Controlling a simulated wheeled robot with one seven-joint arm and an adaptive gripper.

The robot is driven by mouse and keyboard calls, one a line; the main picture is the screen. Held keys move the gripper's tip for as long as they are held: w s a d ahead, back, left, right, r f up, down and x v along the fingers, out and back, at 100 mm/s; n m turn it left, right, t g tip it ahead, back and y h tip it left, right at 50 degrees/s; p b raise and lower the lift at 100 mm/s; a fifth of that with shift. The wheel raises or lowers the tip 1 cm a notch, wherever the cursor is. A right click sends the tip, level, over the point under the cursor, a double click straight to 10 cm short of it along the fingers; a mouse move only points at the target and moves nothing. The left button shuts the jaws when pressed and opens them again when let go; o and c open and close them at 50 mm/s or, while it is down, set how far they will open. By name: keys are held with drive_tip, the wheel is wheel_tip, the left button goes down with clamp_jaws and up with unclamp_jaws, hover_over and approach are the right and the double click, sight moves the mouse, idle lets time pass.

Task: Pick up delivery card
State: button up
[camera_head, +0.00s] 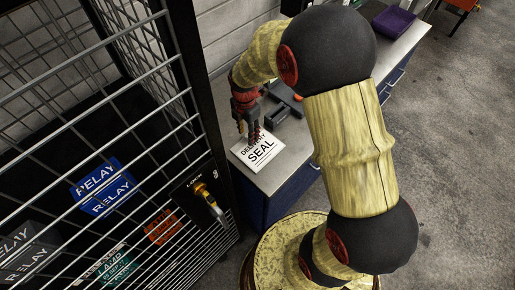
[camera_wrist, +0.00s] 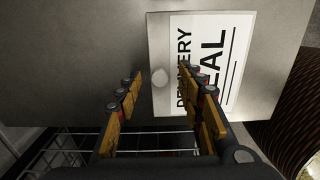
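The delivery card (camera_head: 259,150) is a white sheet with black "DELIVERY" and "SEAL" lettering. It lies flat at the near end of the grey counter in the head view, and fills the upper middle of the wrist view (camera_wrist: 222,62). My gripper (camera_head: 247,130) is over the card's upper left edge. In the wrist view my gripper (camera_wrist: 164,88) has its yellow-padded fingers spread apart, with nothing held between them. The right fingers overlap the card's lettering, and the left fingers are beyond its left edge. I cannot tell whether the fingertips touch the card.
The metal counter (camera_head: 294,163) has dark items (camera_head: 285,100) behind the card and a purple tray (camera_head: 394,23) farther back. A wire cage (camera_head: 198,120) with a lock handle (camera_head: 208,199) stands close on the left. Open floor lies right.

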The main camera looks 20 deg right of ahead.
drive_tip(key=shift+f, duration=0.25)
drive_tip(key=shift+c, duration=1)
drive_tip(key=c, duration=0.7)
clamp_jaws()
